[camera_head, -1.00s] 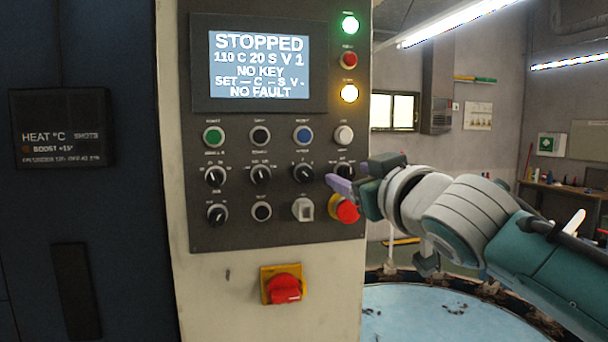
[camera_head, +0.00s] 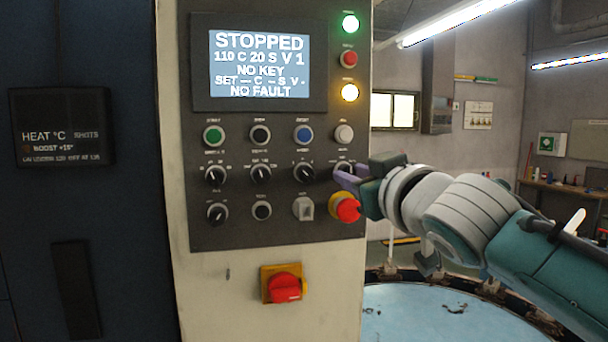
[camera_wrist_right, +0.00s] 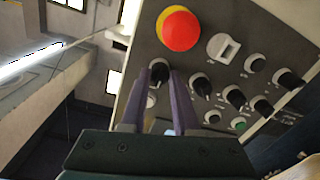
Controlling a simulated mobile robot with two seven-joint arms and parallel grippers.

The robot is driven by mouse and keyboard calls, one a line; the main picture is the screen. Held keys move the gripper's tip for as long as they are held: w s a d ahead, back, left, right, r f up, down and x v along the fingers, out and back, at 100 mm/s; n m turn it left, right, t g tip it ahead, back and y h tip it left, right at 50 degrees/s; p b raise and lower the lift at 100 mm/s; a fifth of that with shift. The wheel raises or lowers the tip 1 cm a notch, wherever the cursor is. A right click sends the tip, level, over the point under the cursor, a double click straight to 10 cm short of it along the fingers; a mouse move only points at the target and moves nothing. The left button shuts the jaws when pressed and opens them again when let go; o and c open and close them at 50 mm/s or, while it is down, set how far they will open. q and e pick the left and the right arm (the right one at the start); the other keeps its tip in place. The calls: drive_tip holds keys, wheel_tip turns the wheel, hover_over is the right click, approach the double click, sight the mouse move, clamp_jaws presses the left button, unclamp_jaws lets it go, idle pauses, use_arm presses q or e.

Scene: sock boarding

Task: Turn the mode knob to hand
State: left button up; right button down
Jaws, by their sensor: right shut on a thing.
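The control panel (camera_head: 235,235) fills the middle of the head view, with black selector knobs in rows under the screen. My right gripper (camera_head: 343,176) reaches in from the right and is shut on the rightmost black knob (camera_head: 343,166) of the upper knob row. In the right wrist view this knob (camera_wrist_right: 158,70) sits between the purple fingertips of my right gripper (camera_wrist_right: 160,80). The fingers partly hide the knob, and its label is too small to read, so its setting cannot be told. My left gripper is not in view.
A red emergency button (camera_head: 346,209) sits just below my right fingers, very close. The screen (camera_head: 260,65) reads STOPPED, NO KEY, NO FAULT. A red switch on a yellow plate (camera_head: 283,286) is lower down. A round blue table (camera_head: 425,315) lies at the lower right.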

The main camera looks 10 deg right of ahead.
drive_tip(key=n+p, duration=0.1)
drive_tip(key=n, duration=0.4)
drive_tip(key=shift+r+n+p, duration=0.1)
drive_tip(key=shift+n+p, duration=0.5)
drive_tip(key=shift+n, duration=1.2)
drive_tip(key=c, duration=0.7)
unclamp_jaws()
drive_tip(key=shift+o, duration=0.2)
drive_tip(key=shift+s, duration=0.1)
